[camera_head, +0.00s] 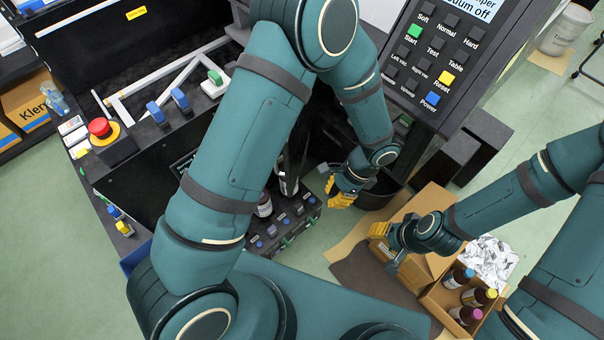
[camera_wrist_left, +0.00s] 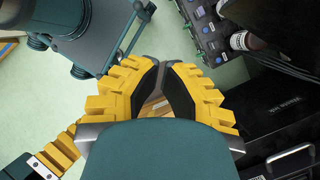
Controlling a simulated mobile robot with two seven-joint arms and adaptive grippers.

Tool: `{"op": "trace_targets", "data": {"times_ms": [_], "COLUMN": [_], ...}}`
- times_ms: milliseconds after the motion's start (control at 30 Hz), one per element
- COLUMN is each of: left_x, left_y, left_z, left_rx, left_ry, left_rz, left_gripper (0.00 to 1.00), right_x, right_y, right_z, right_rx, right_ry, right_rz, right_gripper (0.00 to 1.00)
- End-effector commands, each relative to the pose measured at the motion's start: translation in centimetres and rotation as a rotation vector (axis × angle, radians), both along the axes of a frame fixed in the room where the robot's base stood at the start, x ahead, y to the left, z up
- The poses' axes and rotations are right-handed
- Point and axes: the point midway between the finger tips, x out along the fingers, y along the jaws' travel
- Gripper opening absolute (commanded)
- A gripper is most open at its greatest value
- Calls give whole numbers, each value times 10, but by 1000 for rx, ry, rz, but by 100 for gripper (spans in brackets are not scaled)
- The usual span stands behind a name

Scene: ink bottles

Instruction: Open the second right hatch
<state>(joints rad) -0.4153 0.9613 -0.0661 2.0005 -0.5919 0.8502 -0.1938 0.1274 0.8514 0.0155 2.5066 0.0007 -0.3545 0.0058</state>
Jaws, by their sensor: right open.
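The black machine (camera_head: 200,135) fills the centre left of the head view, partly hidden by my left arm. In the left wrist view, a black panel (camera_wrist_left: 280,103) with small lettering and a dark panel with a silver bar handle (camera_wrist_left: 290,154) are at the right; I cannot tell which is the second right hatch. My left gripper (camera_head: 338,192) hangs in front of the machine, apart from the handle. Its yellow fingers (camera_wrist_left: 162,72) converge at their tips, with nothing held. My right gripper (camera_head: 382,240) is open, above the cardboard box, and partly hidden.
A control panel (camera_head: 435,60) with buttons rises behind. A dark bin (camera_head: 385,188) is near my left gripper.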

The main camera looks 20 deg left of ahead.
Motion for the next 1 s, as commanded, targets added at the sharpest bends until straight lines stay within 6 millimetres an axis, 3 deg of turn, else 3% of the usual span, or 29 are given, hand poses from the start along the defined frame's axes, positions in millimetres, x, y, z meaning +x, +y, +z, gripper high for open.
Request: {"op": "trace_targets", "data": {"times_ms": [200,433,567,1000], "left_x": [39,51,50,41], "left_y": [-5,-5,5,63], "left_z": [38,55,46,-14], "left_rx": [280,387,388,386], "left_ry": [-22,-32,-30,-29], "left_rz": [-271,-342,-340,-338], "left_gripper": [0,0,0,0], "right_x": [-3,-4,-4,-1], "right_y": [1,1,1,0], "right_z": [-12,-14,-17,-32], "right_rx": [2,2,2,1], "right_ry": [7,10,9,1], "right_rz": [6,8,8,6], "right_gripper": [47,47,47,47]}}
